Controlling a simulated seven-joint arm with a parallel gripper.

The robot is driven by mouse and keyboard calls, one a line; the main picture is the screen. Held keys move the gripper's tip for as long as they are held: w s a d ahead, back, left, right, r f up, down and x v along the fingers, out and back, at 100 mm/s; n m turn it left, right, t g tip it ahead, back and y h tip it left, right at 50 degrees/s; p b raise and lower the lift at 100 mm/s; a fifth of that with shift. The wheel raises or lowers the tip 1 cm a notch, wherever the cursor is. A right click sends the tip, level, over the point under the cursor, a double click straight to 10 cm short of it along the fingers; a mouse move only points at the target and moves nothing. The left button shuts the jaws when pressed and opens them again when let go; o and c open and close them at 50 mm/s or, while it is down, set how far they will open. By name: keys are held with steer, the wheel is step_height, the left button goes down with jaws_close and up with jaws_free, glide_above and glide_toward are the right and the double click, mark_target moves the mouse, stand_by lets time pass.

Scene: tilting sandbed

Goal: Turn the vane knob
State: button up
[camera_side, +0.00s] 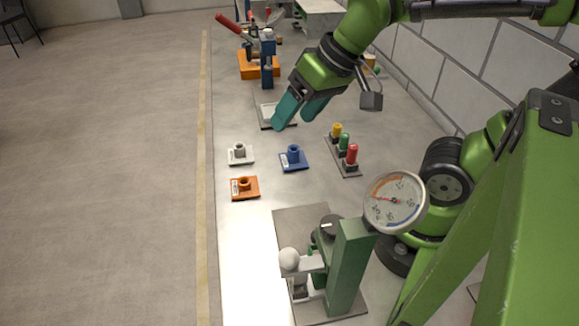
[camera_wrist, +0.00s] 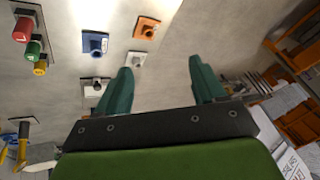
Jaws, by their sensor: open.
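My gripper (camera_side: 293,121) hangs above the bench with its two teal fingers apart and nothing between them; it also shows in the wrist view (camera_wrist: 160,66). No part is clearly marked as the vane knob. A round black knob-like part (camera_side: 331,227) with a light mark sits on the green stand (camera_side: 347,268) at the front, well away from my gripper. A pale plate (camera_side: 268,113) lies behind and below my fingers, partly hidden by them. In the wrist view, a pale plate with a dark raised part (camera_wrist: 96,86) lies left of my fingers.
White (camera_side: 240,153), blue (camera_side: 293,157) and orange (camera_side: 245,187) socket plates lie left of centre. Yellow, green and red posts (camera_side: 344,146) stand right of them. A round gauge (camera_side: 394,202) tops the green stand.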

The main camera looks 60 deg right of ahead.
steer(key=s+a+r+n+g+h, duration=0.1)
steer(key=a+r+n+g, duration=0.15)
steer(key=a+g, duration=0.3)
steer(key=g+h, duration=0.1)
steer(key=g, duration=0.3)
glide_toward(333, 223)
steer(key=shift+g, duration=0.25)
steer(key=x, duration=0.8)
steer(key=shift+w+f, duration=0.1)
steer(key=shift+f, duration=0.15)
steer(key=c, duration=1)
steer(key=shift+c, duration=0.2)
